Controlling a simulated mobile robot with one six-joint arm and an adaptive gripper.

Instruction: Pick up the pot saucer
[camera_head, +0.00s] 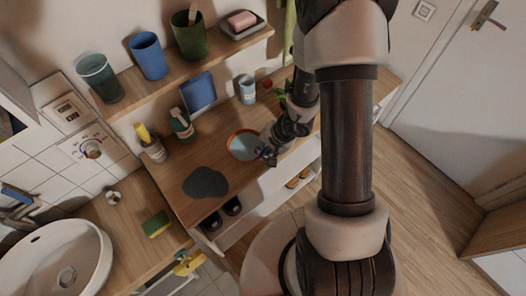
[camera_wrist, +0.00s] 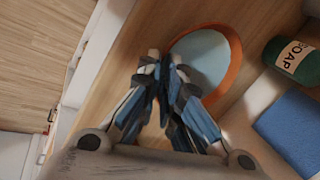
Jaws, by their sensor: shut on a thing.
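The pot saucer (camera_head: 243,145) is a round dish with an orange rim and a pale blue-grey inside. In the wrist view the saucer (camera_wrist: 204,58) is just beyond my fingertips. My gripper (camera_head: 268,154) is at the saucer's right, front side. In the wrist view my gripper (camera_wrist: 166,62) has its fingers close together on the near rim, shut on the saucer. The fingers hide the gripped part of the rim. I cannot tell whether the saucer is clear of the counter.
The wooden counter (camera_head: 170,182) holds a dark flat patch (camera_head: 205,182), a green soap bottle (camera_wrist: 294,58), a blue block-like item (camera_wrist: 290,128) and a pale blue cup (camera_head: 247,89). A shelf above holds cups. A sink (camera_head: 55,260) is at lower left. Floor is open at right.

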